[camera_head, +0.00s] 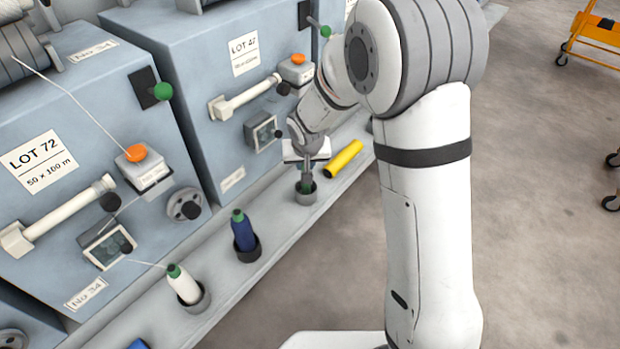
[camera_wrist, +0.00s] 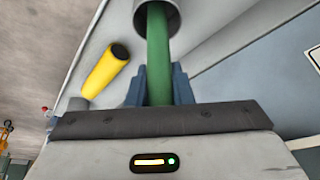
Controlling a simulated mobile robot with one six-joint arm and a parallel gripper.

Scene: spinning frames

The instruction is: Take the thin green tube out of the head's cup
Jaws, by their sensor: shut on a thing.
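The thin green tube (camera_wrist: 158,50) stands between the blue fingers of my gripper (camera_wrist: 160,82) in the wrist view, and the fingers are shut on it. Its far end goes into the round grey cup (camera_wrist: 170,22). In the head view, my gripper (camera_head: 306,172) points down over the cup (camera_head: 306,197) on the ledge. Only a little green of the tube (camera_head: 304,187) shows there, at the cup's mouth. How deep the tube sits in the cup is hidden.
A yellow tube (camera_head: 344,158) lies on the ledge close to the right of the cup; it also shows in the wrist view (camera_wrist: 106,70). A blue bobbin (camera_head: 243,230) and a white bobbin (camera_head: 184,284) stand in other cups. Grey machine heads (camera_head: 215,60) rise behind the ledge.

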